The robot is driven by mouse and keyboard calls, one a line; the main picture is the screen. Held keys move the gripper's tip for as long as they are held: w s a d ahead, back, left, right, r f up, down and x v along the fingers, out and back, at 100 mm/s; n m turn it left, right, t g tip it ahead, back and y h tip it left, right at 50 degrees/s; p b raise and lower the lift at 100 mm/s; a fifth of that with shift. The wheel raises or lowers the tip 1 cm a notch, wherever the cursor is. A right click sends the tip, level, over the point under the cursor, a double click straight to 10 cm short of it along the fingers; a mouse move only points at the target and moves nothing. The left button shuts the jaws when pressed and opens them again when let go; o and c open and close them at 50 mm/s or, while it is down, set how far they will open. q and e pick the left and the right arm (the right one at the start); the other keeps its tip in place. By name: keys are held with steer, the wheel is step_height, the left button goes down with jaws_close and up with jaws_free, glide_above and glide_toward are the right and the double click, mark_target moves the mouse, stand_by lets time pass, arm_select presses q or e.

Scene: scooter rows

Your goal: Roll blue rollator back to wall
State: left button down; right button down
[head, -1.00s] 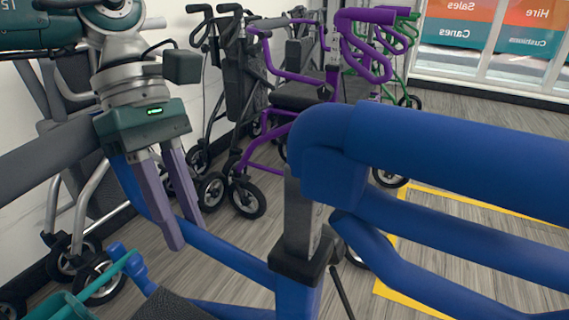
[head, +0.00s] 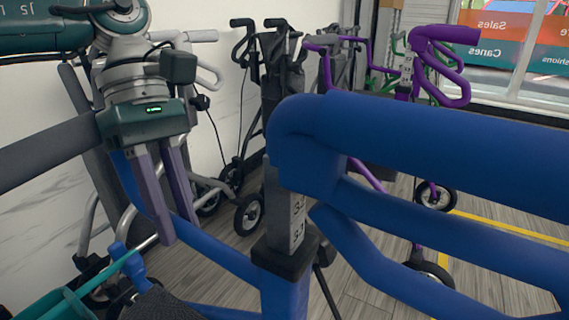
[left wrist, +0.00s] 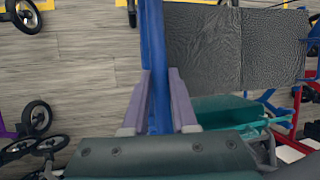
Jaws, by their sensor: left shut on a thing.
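The blue rollator (head: 430,150) fills the right and lower middle of the head view, its thick blue handle frame close to me. My left gripper (head: 178,228) is shut on a blue tube of it. The left wrist view shows the blue tube (left wrist: 156,40) between the fingers, beside a dark fabric panel (left wrist: 205,45). The white wall (head: 30,220) runs along the left. The rollator's wheels are mostly hidden. My right gripper is out of view.
A grey rollator (head: 202,36) stands by the wall at left. Black rollators (head: 283,75) and a purple rollator (head: 445,35) stand beyond. A yellow floor line (head: 512,232) lies at right. A teal basket-like thing (head: 60,303) is at lower left.

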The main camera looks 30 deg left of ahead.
arm_select(q)
steer(key=shift+a, duration=0.15)
steer(key=c, duration=0.7)
jaws_free()
steer(key=shift+a, duration=0.1)
steer(key=p+v, duration=0.2)
steer(key=v, duration=0.8)
steer(key=shift+p, duration=0.35)
